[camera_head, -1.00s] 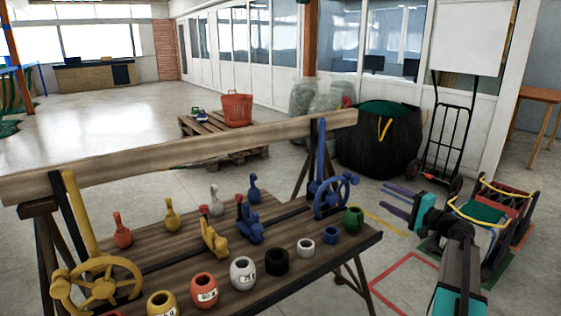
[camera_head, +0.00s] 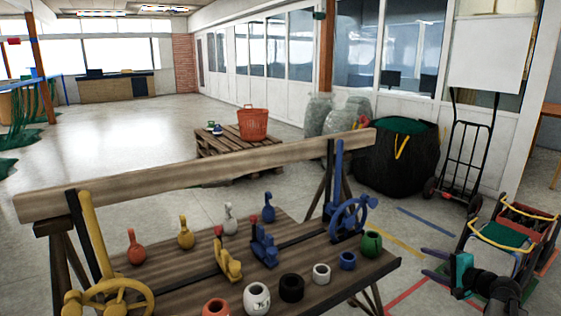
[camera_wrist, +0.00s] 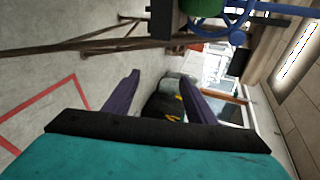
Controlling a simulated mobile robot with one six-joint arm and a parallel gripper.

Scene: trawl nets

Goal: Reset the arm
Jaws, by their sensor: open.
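My gripper (camera_head: 436,266) is at the lower right of the head view, to the right of the workbench. Its two purple fingers are apart with nothing between them. In the wrist view the fingers of my gripper (camera_wrist: 160,100) stand apart, with the floor and a dark bag behind them. The teal wrist body fills the bottom of that view. The arm runs out of the head view at the lower right.
The wooden bench (camera_head: 190,290) carries rings, colored pieces and handwheels, including a blue handwheel (camera_head: 352,214). A black bag (camera_head: 397,165), a hand truck (camera_head: 466,150) and a cart (camera_head: 507,238) stand at right. An orange basket (camera_head: 252,124) sits on a pallet. Floor at left is open.

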